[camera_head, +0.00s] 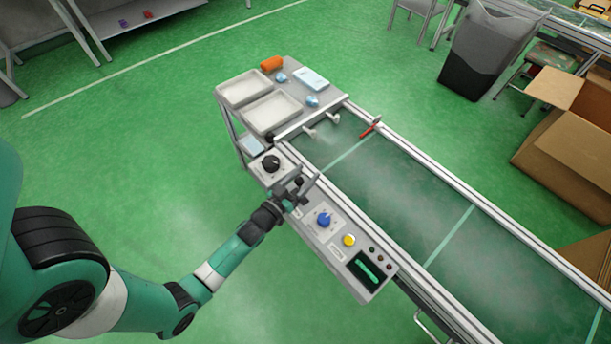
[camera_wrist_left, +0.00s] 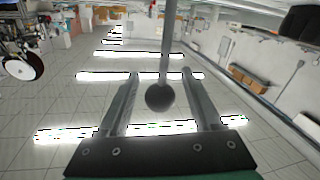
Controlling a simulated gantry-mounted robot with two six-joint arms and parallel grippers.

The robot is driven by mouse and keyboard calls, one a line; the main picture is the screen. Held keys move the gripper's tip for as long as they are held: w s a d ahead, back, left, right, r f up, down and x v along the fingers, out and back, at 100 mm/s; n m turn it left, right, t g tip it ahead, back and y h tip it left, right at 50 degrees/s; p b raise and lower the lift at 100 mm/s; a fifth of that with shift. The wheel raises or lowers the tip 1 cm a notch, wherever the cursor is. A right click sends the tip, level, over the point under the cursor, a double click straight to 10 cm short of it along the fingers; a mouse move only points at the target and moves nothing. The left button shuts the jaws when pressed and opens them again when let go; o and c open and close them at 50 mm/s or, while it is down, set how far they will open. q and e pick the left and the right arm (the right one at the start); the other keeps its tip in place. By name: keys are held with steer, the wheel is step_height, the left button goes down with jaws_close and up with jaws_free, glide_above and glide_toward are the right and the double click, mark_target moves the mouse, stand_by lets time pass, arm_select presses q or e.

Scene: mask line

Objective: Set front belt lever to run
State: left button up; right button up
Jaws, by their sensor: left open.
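The front belt lever shows in the left wrist view as a grey rod with a dark ball knob (camera_wrist_left: 160,97), between the two fingers of my left gripper (camera_wrist_left: 159,74). There are visible gaps on both sides, so the fingers are apart from it. In the head view my left gripper (camera_head: 299,188) is over the control panel (camera_head: 311,233) on the near side of the belt, between a black dial and a blue knob. It largely hides the lever there, and the lever's position marks cannot be read. My right gripper is in neither view.
The panel also carries a black dial (camera_head: 271,163), a blue knob (camera_head: 323,220), a yellow button (camera_head: 348,240) and a green display (camera_head: 369,269). The green belt (camera_head: 410,205) runs alongside. Trays (camera_head: 273,112) stand beyond. Cardboard boxes (camera_head: 575,150) are at the right. Floor at left is clear.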

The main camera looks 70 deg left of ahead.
arm_select(q)
steer(key=shift+w+a, duration=0.15)
steer(key=shift+w, duration=0.15)
steer(key=shift+c, duration=0.3)
jaws_close()
stand_by(1.0)
